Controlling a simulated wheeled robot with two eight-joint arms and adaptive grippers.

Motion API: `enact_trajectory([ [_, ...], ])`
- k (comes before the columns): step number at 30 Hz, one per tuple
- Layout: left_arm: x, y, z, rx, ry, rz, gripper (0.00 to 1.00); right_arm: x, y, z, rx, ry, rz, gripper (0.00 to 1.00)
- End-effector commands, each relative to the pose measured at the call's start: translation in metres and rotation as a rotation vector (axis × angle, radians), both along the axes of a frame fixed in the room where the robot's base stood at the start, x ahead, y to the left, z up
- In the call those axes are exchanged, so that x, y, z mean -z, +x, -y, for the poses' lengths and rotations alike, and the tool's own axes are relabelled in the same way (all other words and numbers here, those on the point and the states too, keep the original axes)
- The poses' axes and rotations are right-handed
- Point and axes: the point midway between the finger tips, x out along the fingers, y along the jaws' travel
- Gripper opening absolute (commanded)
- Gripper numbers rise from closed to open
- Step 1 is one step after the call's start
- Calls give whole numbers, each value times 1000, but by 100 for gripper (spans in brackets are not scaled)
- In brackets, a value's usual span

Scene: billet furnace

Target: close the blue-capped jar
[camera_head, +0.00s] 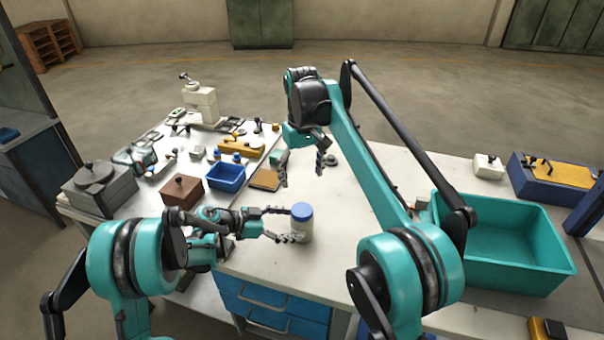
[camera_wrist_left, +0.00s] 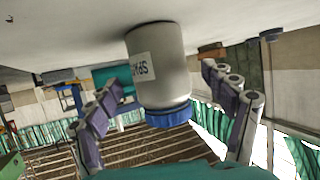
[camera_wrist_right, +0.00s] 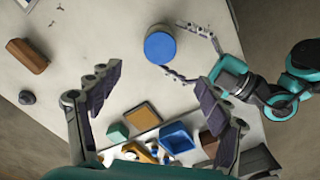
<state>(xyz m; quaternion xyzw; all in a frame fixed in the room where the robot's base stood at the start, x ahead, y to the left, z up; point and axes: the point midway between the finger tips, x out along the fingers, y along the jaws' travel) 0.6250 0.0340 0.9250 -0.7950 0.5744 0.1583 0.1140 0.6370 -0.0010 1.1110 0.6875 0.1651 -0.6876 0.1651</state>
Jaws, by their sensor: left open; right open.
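The white jar (camera_head: 301,229) stands upright on the pale bench top near its front edge. Its blue cap (camera_head: 302,210) sits on its mouth; how tightly cannot be told. My left gripper (camera_head: 283,225) is open, its fingers on either side of the jar. The left wrist view shows the labelled jar body (camera_wrist_left: 158,68) and cap (camera_wrist_left: 165,117) between the spread fingers, with gaps visible. My right gripper (camera_head: 302,171) is open and empty, above the bench behind the jar. The right wrist view shows the cap (camera_wrist_right: 160,47) from above, beyond its fingertips (camera_wrist_right: 157,92).
A teal bin (camera_head: 505,240) stands at the right. A blue tray (camera_head: 226,177), a brown box (camera_head: 182,191) and a yellow-topped pad (camera_head: 265,180) lie left of the jar. A blue box (camera_head: 560,175) is at the far right.

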Motion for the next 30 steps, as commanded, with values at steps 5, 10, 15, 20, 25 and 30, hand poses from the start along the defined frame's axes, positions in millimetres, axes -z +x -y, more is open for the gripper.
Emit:
enact_trajectory([
  [5,-10,-7,-23,-1,0,0,82,0,0,0,0,0,0,78],
  [10,-14,-11,-32,0,0,0,82,0,0,0,0,0,0,78],
  [15,-14,-11,-32,0,0,0,82,0,0,0,0,0,0,78],
  [20,-14,-11,-32,0,0,1,82,0,0,0,0,0,0,78],
  [25,-21,-8,-30,-9,-9,19,82,-1,-1,2,4,1,5,78],
  [30,-82,10,-23,-114,-87,183,82,-10,-14,19,36,12,43,78],
])
